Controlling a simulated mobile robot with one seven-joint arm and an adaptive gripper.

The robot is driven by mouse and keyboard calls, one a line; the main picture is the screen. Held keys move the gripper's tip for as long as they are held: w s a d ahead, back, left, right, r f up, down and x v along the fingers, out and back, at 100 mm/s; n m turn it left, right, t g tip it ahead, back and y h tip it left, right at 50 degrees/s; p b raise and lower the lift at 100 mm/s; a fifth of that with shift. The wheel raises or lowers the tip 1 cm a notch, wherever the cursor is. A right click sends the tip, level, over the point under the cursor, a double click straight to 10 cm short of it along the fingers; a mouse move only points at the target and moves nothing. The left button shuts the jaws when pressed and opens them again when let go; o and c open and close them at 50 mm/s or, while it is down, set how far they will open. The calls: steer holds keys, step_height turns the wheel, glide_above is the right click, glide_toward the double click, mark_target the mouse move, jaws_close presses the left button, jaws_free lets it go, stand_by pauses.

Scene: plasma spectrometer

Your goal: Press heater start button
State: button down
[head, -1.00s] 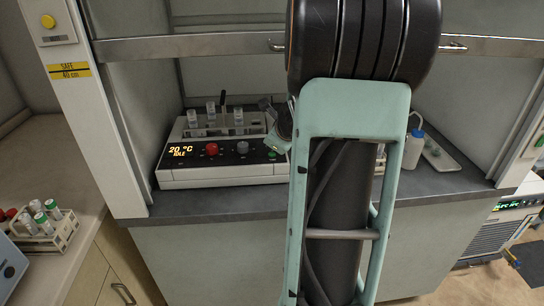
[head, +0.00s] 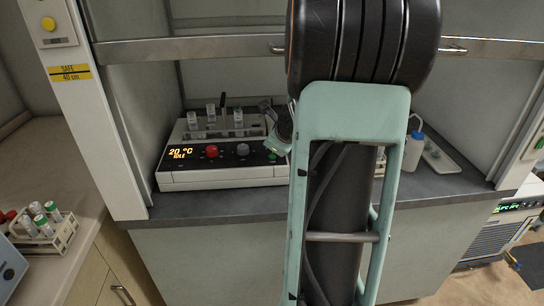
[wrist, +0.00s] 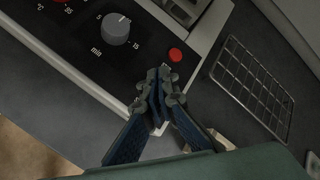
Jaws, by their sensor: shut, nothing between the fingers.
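The heater (head: 225,173) stands on the fume hood worktop, its display (head: 180,152) reading 20 °C and IDLE. Its front panel has a red knob (head: 211,151) and a grey knob (head: 242,149). The grey minutes knob also shows in the wrist view (wrist: 116,28), with a small red button (wrist: 175,54) to its right. A small green spot (head: 272,156) shows at the panel's right end in the head view, partly hidden by my arm; I see no green button in the wrist view. My gripper (wrist: 158,82) is shut and empty over the panel's right front corner, below the red button. Contact cannot be told.
Capped vials (head: 238,120) stand in the heater's top. A wire rack (wrist: 255,85) lies right of the heater in the wrist view. A wash bottle (head: 414,148) and a tray (head: 440,160) are at the right. The raised sash (head: 200,46) crosses above. A tube rack (head: 45,238) sits at left.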

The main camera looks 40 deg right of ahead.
mark_target(272, 157)
steer(key=shift+f+b, duration=0.45)
steer(key=shift+b, duration=0.1)
steer(key=shift+f+b, duration=0.4)
stand_by(0.6)
steer(key=shift+r, duration=0.1)
steer(key=shift+r+p, duration=0.75)
step_height(272, 157, up, 5)
steer(key=p, duration=0.5)
steer(key=shift+r, duration=0.1)
